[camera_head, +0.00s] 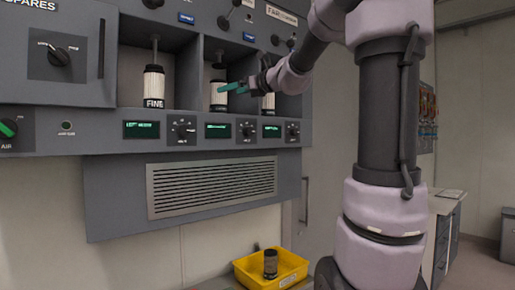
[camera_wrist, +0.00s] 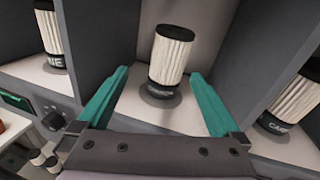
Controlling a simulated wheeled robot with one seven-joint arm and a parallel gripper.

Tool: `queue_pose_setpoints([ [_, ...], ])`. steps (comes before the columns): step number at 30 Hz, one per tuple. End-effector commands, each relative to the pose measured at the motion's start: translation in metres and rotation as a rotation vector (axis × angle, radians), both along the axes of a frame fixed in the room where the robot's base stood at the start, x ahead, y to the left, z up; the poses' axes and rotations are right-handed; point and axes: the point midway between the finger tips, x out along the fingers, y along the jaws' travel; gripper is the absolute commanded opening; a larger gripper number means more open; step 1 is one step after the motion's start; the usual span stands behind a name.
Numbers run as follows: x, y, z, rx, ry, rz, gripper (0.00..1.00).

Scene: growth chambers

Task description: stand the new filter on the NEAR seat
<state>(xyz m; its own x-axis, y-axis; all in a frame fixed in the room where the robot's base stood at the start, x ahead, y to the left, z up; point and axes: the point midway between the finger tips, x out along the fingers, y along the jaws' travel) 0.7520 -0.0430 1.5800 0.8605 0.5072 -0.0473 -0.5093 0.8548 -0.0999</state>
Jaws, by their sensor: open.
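A pale pleated filter (camera_head: 218,95) with a black top cap and black base stands upright in the middle bay. It also shows in the wrist view (camera_wrist: 170,60), its base lettering too small to read. My gripper (camera_head: 238,87) is open at the front of that bay. In the wrist view its teal fingers (camera_wrist: 160,75) lie left and right of this filter, with gaps on both sides. A filter marked FINE (camera_head: 153,88) stands in the left bay. Another filter (camera_head: 268,103) stands in the right bay, partly behind my gripper. Which filter is new, and which seat is NEAR, I cannot tell.
Grey dividers (camera_wrist: 98,45) separate the bays closely beside my fingers. A yellow bin (camera_head: 250,281) below holds a darker filter (camera_head: 271,264). Knobs and small green displays (camera_head: 141,130) line the panel under the bays. A closed SPARES compartment (camera_head: 55,60) is at the left.

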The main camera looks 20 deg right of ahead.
Motion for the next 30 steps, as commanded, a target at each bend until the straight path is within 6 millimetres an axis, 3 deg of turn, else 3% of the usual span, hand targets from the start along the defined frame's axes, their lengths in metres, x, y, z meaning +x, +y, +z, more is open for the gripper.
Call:
queue_pose_setpoints([
  [2, -0.027, 0.018, -0.018, -0.185, -0.022, 0.052, 1.00],
  [7, -0.116, 0.047, -0.096, -0.823, -0.125, 0.272, 1.00],
  [12, -0.205, 0.035, -0.178, -1.459, -0.275, 0.578, 1.00],
  [15, -0.243, 0.017, -0.214, -1.742, -0.358, 0.753, 1.00],
  [21, -0.279, -0.010, -0.249, -2.043, -0.458, 0.973, 1.00],
  [30, -0.283, -0.015, -0.254, -2.086, -0.471, 1.010, 1.00],
])
